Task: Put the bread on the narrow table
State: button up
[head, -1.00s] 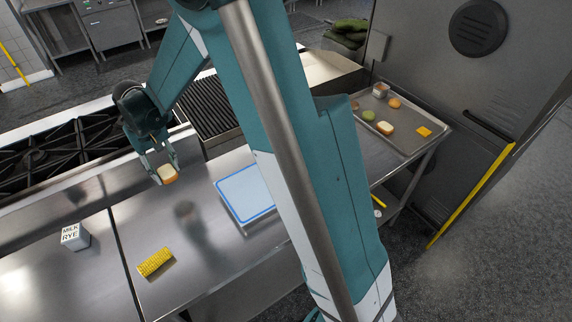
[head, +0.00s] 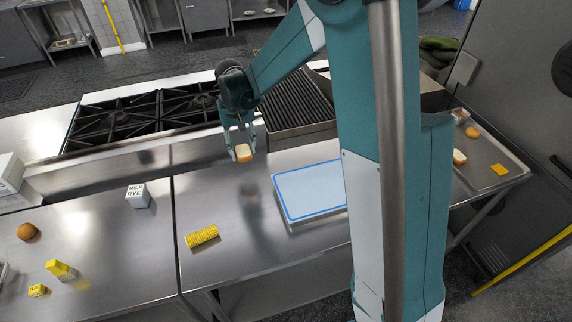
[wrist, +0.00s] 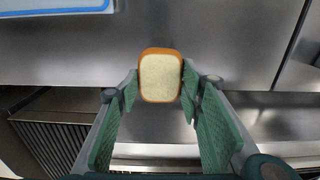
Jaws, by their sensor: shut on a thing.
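The bread held by my gripper is a slice (head: 243,153) with a pale face and a brown crust. My gripper (head: 238,146) is shut on it and holds it above the back of the steel counter, near the stove. In the wrist view the slice (wrist: 160,76) sits between the fingertips (wrist: 160,88), its pale face towards the camera. A second, similar bread piece (head: 459,157) lies on the steel side table (head: 480,190) at the right, partly hidden by my arm. I cannot tell which surface is the narrow table.
A blue-edged board (head: 300,212), a corn cob (head: 202,236) and a milk carton (head: 138,196) stand on the counter (head: 245,270). A stove (head: 140,122) and grill (head: 298,105) are behind. A bun (head: 27,232) and yellow items (head: 60,270) lie at left.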

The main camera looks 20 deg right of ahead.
send_over(246, 172)
jog(key=shift+f, duration=3.1)
jog(key=shift+f, duration=0.15)
jog(key=shift+f, duration=1.75)
jog(key=shift+f, duration=0.2)
jog(key=o, duration=0.7)
jog(key=shift+o, duration=0.2)
jog(key=shift+r, duration=0.3)
notch_tip(246, 172, up, 12)
jog(key=shift+f, duration=0.1)
